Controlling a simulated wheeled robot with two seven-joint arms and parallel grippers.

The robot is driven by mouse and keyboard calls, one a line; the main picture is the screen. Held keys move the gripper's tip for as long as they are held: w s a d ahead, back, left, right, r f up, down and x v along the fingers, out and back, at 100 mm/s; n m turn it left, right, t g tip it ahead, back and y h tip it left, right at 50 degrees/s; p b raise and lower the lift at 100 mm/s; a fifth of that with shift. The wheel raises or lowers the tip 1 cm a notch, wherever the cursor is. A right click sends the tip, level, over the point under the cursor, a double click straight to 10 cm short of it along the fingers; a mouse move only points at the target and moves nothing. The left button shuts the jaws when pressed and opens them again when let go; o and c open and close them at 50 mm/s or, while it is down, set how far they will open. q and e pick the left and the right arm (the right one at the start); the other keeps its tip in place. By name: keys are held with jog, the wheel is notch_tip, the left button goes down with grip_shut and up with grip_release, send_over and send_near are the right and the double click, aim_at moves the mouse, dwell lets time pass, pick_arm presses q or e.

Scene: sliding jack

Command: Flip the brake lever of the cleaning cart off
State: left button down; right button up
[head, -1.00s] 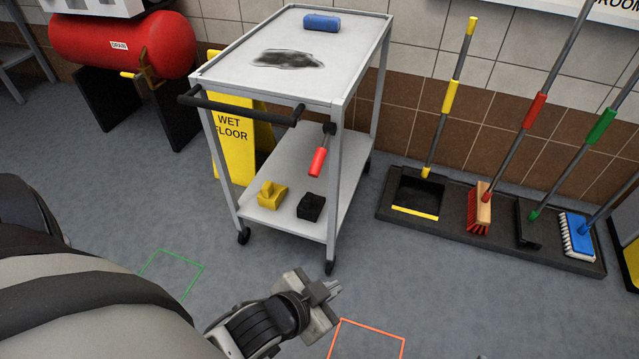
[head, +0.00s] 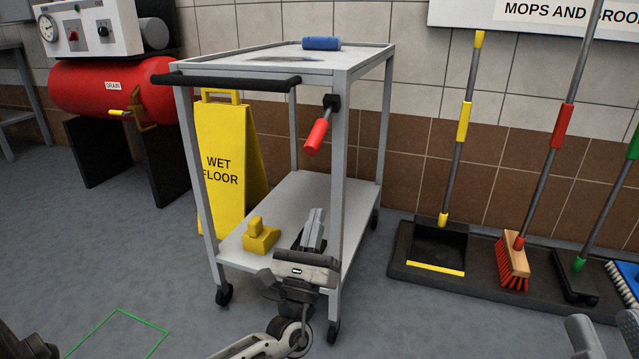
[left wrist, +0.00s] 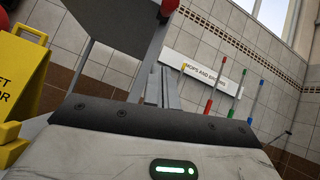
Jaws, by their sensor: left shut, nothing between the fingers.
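The cleaning cart (head: 340,73) is a grey two-shelf trolley. Its brake lever (head: 316,136) has a red grip on a black pivot at the front right leg, and hangs down tilted to the left. The red grip tip also shows at the top of the left wrist view (left wrist: 168,7). My left gripper (head: 317,212) is shut and empty, pointing up in front of the lower shelf, below the lever and apart from it. Grey parts at the lower right edge, probably my right gripper (head: 604,338), are cut off.
A yellow block (head: 261,238) sits on the lower shelf; the black one is mostly hidden by my gripper. A yellow wet floor sign (head: 222,165) stands behind the cart's left leg. A broom rack (head: 400,262) lies right.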

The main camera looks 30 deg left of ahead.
aim_at(323, 124)
pick_arm(q)
jog(key=shift+w+r, duration=0.1)
jog(key=w+a+r, duration=0.2)
jog(key=w+r, duration=0.3)
jog(key=r, duration=0.4)
jog(key=shift+w+a+r, duration=0.25)
jog(key=shift+a+r, duration=0.05)
jog(key=shift+a, duration=0.1)
pick_arm(e)
jog(key=shift+r, duration=0.1)
jog(key=shift+r, duration=0.1)
